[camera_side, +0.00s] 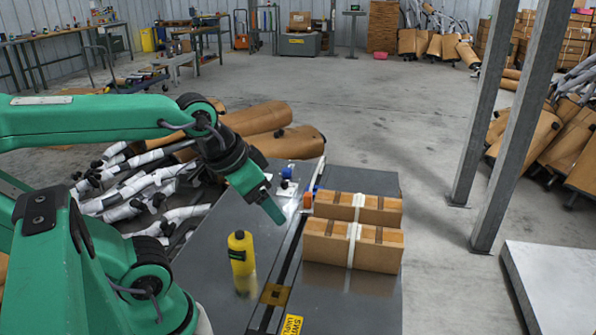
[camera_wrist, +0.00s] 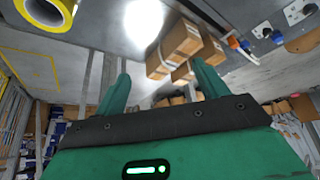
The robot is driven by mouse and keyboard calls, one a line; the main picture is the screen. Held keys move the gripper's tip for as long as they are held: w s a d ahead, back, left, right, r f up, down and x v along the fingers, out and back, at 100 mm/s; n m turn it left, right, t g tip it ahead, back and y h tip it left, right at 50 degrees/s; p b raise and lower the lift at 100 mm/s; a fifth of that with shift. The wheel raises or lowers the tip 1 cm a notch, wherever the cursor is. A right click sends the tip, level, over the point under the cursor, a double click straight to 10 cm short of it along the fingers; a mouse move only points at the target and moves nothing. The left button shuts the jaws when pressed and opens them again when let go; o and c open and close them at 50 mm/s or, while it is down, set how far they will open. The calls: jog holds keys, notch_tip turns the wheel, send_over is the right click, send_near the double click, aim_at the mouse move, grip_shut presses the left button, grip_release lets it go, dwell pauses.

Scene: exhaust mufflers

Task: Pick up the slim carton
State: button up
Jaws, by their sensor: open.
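Two brown cartons with pale straps lie side by side on the dark bench, a front carton (camera_side: 350,250) and a rear carton (camera_side: 375,209). The front one partly hides the rear one, and I cannot tell for sure which is the slim carton. Both cartons show in the wrist view, one nearer the middle (camera_wrist: 174,48) and one to its right (camera_wrist: 209,52). My gripper (camera_side: 274,212) is left of the cartons and above the bench, apart from both. In the wrist view its two green fingers (camera_wrist: 162,85) are spread with nothing held between them.
Small blue and orange parts (camera_side: 307,200) lie left of the rear carton. Grey posts (camera_side: 487,110) stand to the right.

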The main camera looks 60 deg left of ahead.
dwell(0.4)
jog(key=o, duration=0.4)
jog(key=shift+w+r, duration=0.1)
